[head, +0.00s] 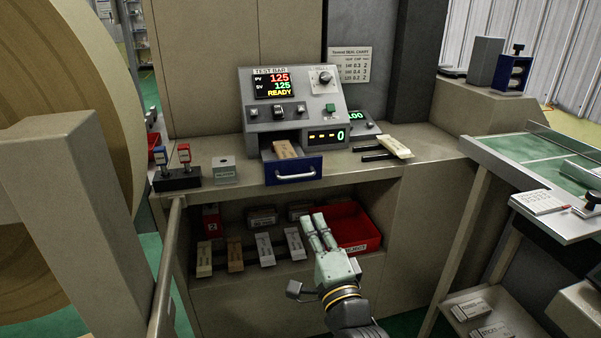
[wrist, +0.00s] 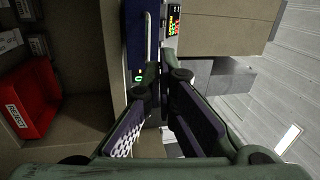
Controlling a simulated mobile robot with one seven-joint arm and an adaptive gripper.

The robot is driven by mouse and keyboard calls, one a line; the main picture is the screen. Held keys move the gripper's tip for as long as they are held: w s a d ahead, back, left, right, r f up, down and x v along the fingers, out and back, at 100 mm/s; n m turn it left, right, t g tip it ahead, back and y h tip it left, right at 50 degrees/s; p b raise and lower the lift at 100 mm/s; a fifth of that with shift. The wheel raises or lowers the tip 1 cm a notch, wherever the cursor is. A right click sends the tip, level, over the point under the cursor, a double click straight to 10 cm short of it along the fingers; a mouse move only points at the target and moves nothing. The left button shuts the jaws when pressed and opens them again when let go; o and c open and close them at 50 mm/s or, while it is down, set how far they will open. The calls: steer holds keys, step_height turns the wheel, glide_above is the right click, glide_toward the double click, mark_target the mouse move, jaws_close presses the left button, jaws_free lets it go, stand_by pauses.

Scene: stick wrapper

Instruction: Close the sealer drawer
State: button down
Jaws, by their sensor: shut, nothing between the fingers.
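The sealer (head: 290,105) is a grey box on the counter, with a lit display reading READY. Its drawer (head: 293,176) has a dark blue front and a silver handle, and is pulled out at the front. A tan wrapped packet (head: 285,150) lies in the drawer. My gripper (head: 312,219) is shut and empty, below and slightly right of the drawer, apart from it. In the wrist view the fingers (wrist: 164,78) point towards the drawer front (wrist: 135,35), and its handle also shows.
A red reject bin (head: 352,232) and several packets lie on the shelf below the counter. A pale packet (head: 394,147) rests on black prongs right of the sealer. A stamp rack (head: 178,180) stands left. A large roll (head: 75,60) fills the left side.

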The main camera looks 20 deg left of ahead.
steer(key=f, duration=0.1)
steer(key=p, duration=0.5)
glide_toward(297, 176)
steer(key=shift+m+h, duration=0.3)
steer(key=shift+m, duration=0.1)
steer(key=shift+r+x, duration=0.2)
steer(key=shift+x, duration=3.15)
steer(key=shift+b, duration=0.3)
